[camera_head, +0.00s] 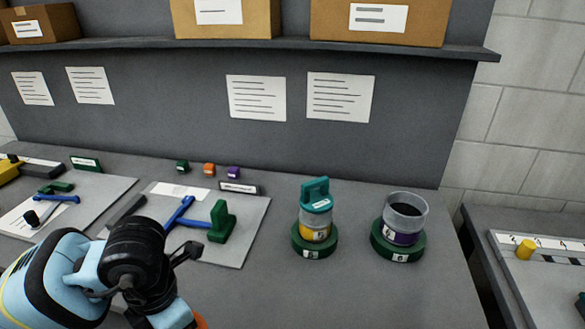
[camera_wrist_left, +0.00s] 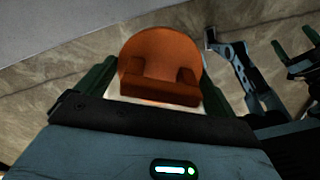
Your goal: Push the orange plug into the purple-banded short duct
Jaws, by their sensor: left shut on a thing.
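The purple-banded short duct (camera_head: 408,214) is a clear grey cylinder with an open top. It stands upright in a green ring base (camera_head: 398,252) at the right of the bench. My left gripper (camera_wrist_left: 157,88) is shut on the orange plug (camera_wrist_left: 160,58), which shows between the fingers in the left wrist view. In the head view only a sliver of the plug (camera_head: 201,323) shows at the bottom edge, left of and well apart from the duct. The fingers are mostly out of that view.
A yellow-banded duct (camera_head: 318,231) with a teal plug (camera_head: 316,196) in it stands just left of the purple-banded one. A grey board (camera_head: 257,215) holds a green-ended blue tool (camera_head: 221,222). Small coloured blocks (camera_head: 209,169) lie behind it. The front bench middle is clear.

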